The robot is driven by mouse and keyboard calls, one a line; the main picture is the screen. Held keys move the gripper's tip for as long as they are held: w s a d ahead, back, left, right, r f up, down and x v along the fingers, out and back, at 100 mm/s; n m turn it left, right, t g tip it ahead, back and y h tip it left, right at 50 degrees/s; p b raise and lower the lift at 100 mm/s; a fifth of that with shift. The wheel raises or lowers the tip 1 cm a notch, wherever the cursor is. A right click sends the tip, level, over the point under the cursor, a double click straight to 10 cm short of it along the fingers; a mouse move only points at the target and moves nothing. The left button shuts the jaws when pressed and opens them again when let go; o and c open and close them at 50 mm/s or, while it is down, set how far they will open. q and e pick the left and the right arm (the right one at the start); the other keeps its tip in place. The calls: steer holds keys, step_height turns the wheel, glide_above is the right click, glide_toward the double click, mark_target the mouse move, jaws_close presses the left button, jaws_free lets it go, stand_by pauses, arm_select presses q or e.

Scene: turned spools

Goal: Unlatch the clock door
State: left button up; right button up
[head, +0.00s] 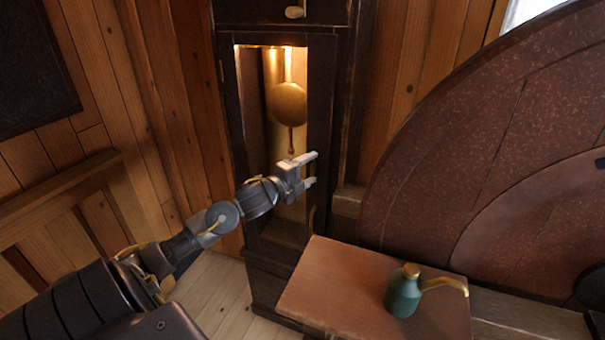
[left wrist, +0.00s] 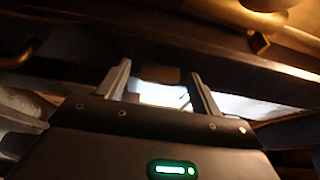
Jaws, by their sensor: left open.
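The tall dark clock case (head: 345,100) stands against the wood wall. Its door (head: 321,115) is a dark frame around a lit opening and looks closed. Inside hang a brass pendulum bob (head: 289,103) and its rod. My left gripper (head: 313,168) is open and empty, in front of the right side of the door, with its fingertips pointing right. I cannot tell whether it touches the door. The latch is not clear in either view. In the left wrist view the two open fingers (left wrist: 160,78) have nothing held between them. My right gripper is out of view.
A wooden bench top (head: 325,285) stands low in front, with a green oil can (head: 404,296) with a brass spout on it. A large reddish wheel (head: 470,150) fills the right side. A pale knob (head: 294,12) sits higher on the clock.

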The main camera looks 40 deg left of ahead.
arm_select(q)
steer(key=s+b, duration=0.2)
steer(key=s, duration=0.8)
steer(key=shift+s+a, duration=0.3)
steer(key=shift+s, duration=0.05)
